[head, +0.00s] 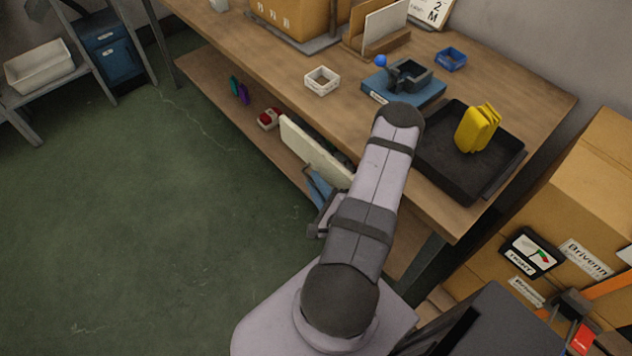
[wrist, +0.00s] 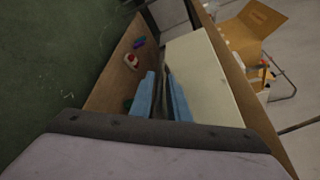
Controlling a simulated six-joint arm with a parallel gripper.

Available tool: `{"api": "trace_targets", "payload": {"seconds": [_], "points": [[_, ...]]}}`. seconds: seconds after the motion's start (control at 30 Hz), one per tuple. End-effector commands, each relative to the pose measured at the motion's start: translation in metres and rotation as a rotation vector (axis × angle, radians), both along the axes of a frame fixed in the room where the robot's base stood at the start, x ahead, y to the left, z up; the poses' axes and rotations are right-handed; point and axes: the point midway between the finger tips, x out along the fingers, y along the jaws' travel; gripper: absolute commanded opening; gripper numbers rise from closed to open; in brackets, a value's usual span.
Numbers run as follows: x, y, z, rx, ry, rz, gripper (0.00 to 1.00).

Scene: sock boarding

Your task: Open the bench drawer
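The drawer front is a cream panel (head: 316,152) under the bench's front edge. A narrow dark gap shows between its right part and the bench top. In the wrist view the panel (wrist: 205,75) fills the middle right. My gripper has blue fingers (wrist: 161,95), seen against the panel's left edge. They are apart, with a thin grey strip between them that looks like a handle; whether they press on it I cannot tell. In the head view my gripper (head: 319,190) is low in front of the panel, partly hidden by my arm.
The wooden bench (head: 290,55) holds a black tray (head: 440,170) with a yellow item (head: 477,128), a blue fixture (head: 405,88) and small bins. A lower shelf (head: 215,85) carries a red-and-white item (head: 268,119). Cardboard boxes (head: 575,200) stand at right. The green floor at left is clear.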

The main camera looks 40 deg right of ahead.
Motion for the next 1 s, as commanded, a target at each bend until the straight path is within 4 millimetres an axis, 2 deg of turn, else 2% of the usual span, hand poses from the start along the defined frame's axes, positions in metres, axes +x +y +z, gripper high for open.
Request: {"api": "trace_targets", "payload": {"seconds": [0.37, 0.8, 1.0], "points": [[-0.007, 0.001, 0.001, 0.002, 0.001, -0.003, 0.15], [-0.048, 0.014, 0.011, 0.003, -0.001, -0.006, 0.15], [-0.061, 0.018, 0.013, 0.001, 0.001, -0.005, 0.15]]}}
